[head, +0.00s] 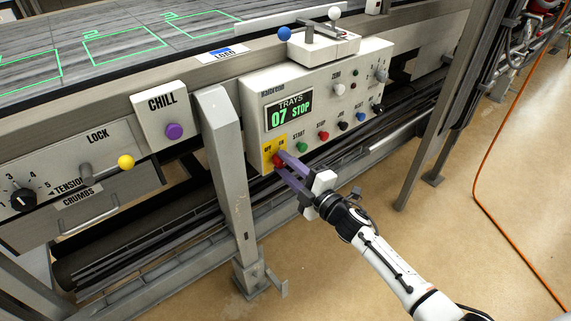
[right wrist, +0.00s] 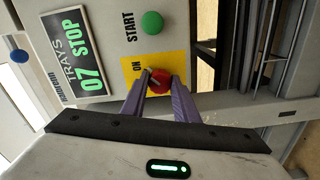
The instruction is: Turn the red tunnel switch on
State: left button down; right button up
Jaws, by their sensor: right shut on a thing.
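The red tunnel switch (head: 276,162) is a red knob on a yellow plate at the lower left corner of the white control panel. My right gripper (head: 282,162) reaches it from the lower right, and its purple fingers are shut on the knob. In the right wrist view the red knob (right wrist: 159,84) sits between the two fingertips (right wrist: 160,80), with a pale lever or mark on it. The word ON shows on the yellow plate (right wrist: 174,62); the fingers hide part of the plate. My left gripper is not in view.
The panel's display (head: 289,113) reads TRAYS 07 STOP. A green START button (head: 302,147) and a red button (head: 323,135) sit right of the switch. A grey post (head: 228,165) stands close on the left. A purple CHILL button (head: 174,131) is further left.

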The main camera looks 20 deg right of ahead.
dwell(0.4)
jog(key=o, duration=1.1)
jog(key=shift+c, duration=0.2)
pick_arm(q)
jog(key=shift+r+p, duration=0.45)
jog(key=shift+p, duration=0.25)
pick_arm(e)
jog(key=v, duration=1)
jog(key=shift+s, duration=0.15)
pick_arm(q)
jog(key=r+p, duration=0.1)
jog(key=p, duration=0.1)
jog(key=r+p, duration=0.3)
jog(key=p, duration=0.1)
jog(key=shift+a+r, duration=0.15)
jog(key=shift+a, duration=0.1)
pick_arm(e)
jog(key=s+a+f+m+g+h, duration=0.1)
jog(key=s+a+f+m+g, duration=0.1)
jog(key=s+m, duration=0.3)
jog(key=s+a+f+m+g+h, duration=0.1)
jog(key=s+a+f+m+g, duration=0.1)
jog(key=s+m, duration=0.4)
jog(key=s+a+f+m+g+h, duration=0.1)
jog(key=s+f+m+g, duration=0.3)
jog(key=s, duration=1)
jog(key=shift+a+f+m+h, duration=0.3)
jog(key=shift+a+f+m, duration=0.2)
jog(key=shift+a+m, duration=0.35)
